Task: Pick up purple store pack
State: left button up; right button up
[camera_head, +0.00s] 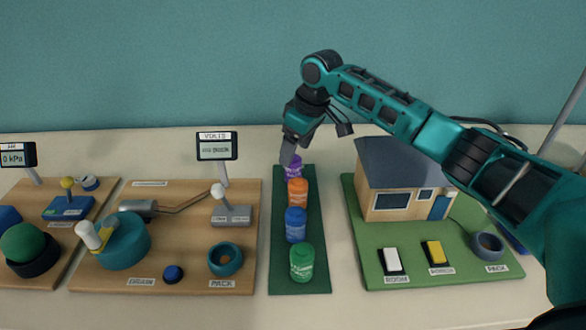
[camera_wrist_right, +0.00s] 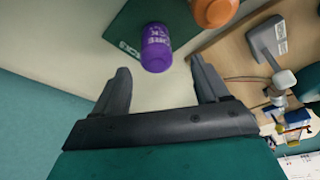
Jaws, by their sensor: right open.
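The purple store pack (camera_head: 293,168) is a small cylinder standing at the far end of a dark green mat (camera_head: 284,272), behind the orange pack. My right gripper (camera_head: 291,148) is just above and behind it in the head view and partly covers it. In the right wrist view the purple pack (camera_wrist_right: 156,48) lies beyond the open fingertips of my right gripper (camera_wrist_right: 160,78), roughly centred between them. The gripper is empty, and the pack appears just outside the fingers. My left gripper is not in view.
Orange (camera_head: 297,192), blue (camera_head: 296,225) and green (camera_head: 302,262) packs stand in a row in front of the purple one. A wooden board (camera_head: 190,270) with a volts display (camera_head: 217,147) is to the left. A model house (camera_head: 405,190) on a green board (camera_head: 385,275) is to the right.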

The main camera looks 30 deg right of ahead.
aim_at(291, 168)
jog(key=x, duration=0.7)
jog(key=shift+d+f, duration=0.15)
jog(key=shift+f, duration=0.05)
jog(key=shift+c, duration=0.3)
jog(key=c, duration=1.1)
